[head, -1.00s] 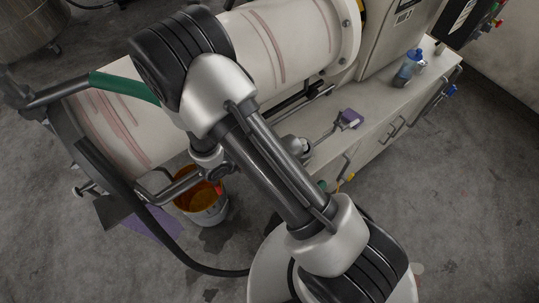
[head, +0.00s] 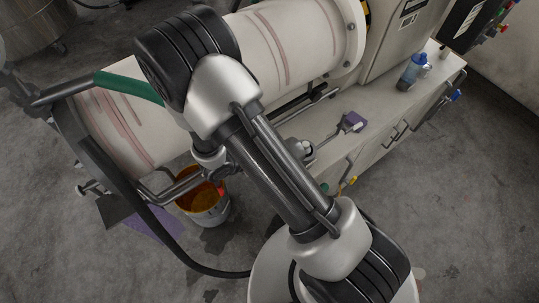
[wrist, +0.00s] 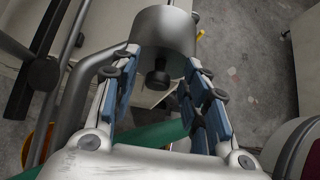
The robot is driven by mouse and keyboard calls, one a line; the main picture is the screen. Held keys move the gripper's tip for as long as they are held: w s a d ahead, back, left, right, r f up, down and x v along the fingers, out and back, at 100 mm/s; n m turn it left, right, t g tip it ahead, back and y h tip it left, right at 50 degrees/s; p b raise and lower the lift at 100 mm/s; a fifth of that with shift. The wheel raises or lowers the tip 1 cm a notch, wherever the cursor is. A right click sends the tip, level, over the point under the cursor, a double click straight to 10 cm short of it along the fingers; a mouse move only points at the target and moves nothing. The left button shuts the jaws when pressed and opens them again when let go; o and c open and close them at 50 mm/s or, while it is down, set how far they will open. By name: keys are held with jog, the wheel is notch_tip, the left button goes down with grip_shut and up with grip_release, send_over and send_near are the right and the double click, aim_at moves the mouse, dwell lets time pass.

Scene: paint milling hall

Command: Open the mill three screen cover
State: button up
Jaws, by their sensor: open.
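The mill drum (head: 262,45) is a pale cylinder with reddish streaks, lying across the upper part of the head view. My gripper (wrist: 163,95) shows in the wrist view, open, with blue pads on both fingers. A grey metal cylinder (wrist: 163,30) with a dark knob (wrist: 158,79) on its end lies just beyond and between the fingers; I cannot tell whether they touch it. A green tube (wrist: 155,135) crosses between the fingers nearer the wrist. I cannot make out which part is the mill three screen cover. My arm hides the gripper in the head view.
A bucket with orange contents (head: 205,204) stands on the floor below the drum. A bent metal pipe (wrist: 75,90) runs left of my gripper. The right floor is clear.

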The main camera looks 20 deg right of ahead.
jog(key=v, duration=1.1)
jog(key=shift+a+r, duration=0.25)
jog(key=shift+r, duration=0.05)
jog(key=s+d+r+m+g+y+b, duration=0.2)
jog(key=s+d+r+m+y+b, duration=0.15)
jog(key=d+r+m, duration=0.45)
jog(key=s+a+r+m+t+y+b, duration=0.1)
jog(key=s+r+m+t+y+b, duration=0.2)
jog(key=s+m, duration=0.7)
notch_tip(320, 180, up, 4)
jog(key=m+y+b, duration=0.2)
jog(key=m+b, duration=0.1)
jog(key=shift+a+m+t, duration=0.25)
jog(key=shift+m+t, duration=0.05)
jog(key=shift+r+y, duration=0.1)
jog(key=shift+y, duration=0.15)
